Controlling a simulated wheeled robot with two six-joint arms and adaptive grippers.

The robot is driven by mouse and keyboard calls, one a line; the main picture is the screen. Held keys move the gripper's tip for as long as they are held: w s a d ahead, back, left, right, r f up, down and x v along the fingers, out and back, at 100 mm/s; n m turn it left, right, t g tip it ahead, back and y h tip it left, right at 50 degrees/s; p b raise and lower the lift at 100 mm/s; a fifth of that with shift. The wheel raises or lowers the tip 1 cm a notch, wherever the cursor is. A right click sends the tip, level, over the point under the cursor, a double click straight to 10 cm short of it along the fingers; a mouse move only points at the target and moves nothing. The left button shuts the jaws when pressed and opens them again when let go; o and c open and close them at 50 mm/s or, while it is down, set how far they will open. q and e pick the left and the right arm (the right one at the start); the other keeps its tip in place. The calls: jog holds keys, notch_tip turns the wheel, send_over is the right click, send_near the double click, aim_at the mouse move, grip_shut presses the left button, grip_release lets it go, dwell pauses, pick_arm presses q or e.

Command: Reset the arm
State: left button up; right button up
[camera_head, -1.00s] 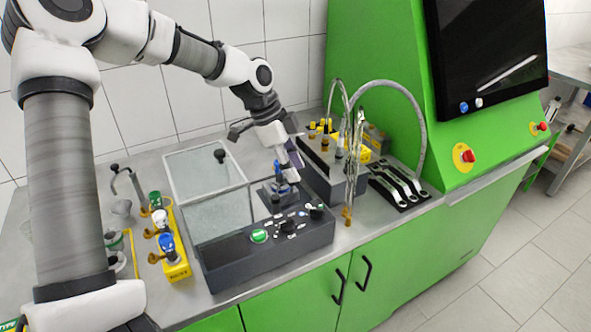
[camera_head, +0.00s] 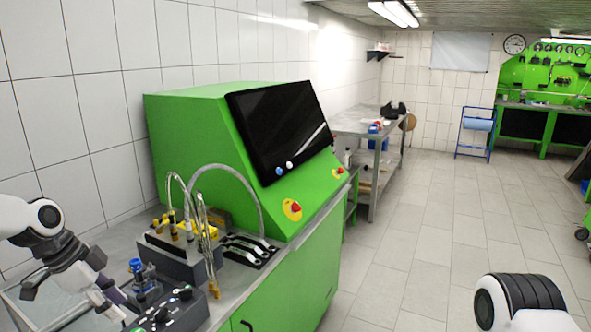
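My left arm comes in at the lower left, with a white wrist and a dark gripper (camera_head: 118,304) pointing down and right over the bench. Its fingertips are by the dark control box (camera_head: 172,314) and a blue-topped fitting (camera_head: 138,272). The tips are small and partly merge with these parts, so I cannot tell whether they are open or holding anything. Part of my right arm, white with a dark ribbed section, shows at the bottom right edge. My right gripper is outside the picture.
The green test bench carries a black screen (camera_head: 280,130) and a red stop button (camera_head: 293,209). Curved hoses (camera_head: 228,170) and black-handled tools (camera_head: 248,247) are right of the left gripper. A metal table (camera_head: 352,122) stands beyond. The tiled floor (camera_head: 440,235) is clear.

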pick_arm(q)
jog(key=s+d+f+n, duration=0.2)
jog(key=d+f, duration=0.1)
jog(key=f, duration=0.4)
jog(key=s+d+f+n+y, duration=0.1)
jog(key=d+f+n, duration=0.15)
jog(key=f, duration=0.45)
jog(key=s+d+f+n, duration=0.2)
jog(key=d+f, duration=0.1)
jog(key=f, duration=0.4)
jog(key=s+d+f+n+g+y, duration=0.1)
jog(key=s+d+f+n, duration=0.1)
jog(key=s+f, duration=0.5)
jog(key=s+d+f+n+g+y+b, duration=0.1)
jog(key=s+d+f+n, duration=0.2)
jog(key=s+f, duration=0.5)
jog(key=s+n, duration=0.1)
jog(key=s, duration=0.4)
jog(key=shift+s+y, duration=0.25)
jog(key=shift+y, duration=0.05)
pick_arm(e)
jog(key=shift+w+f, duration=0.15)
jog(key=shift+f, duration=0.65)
pick_arm(q)
jog(key=shift+d, duration=0.1)
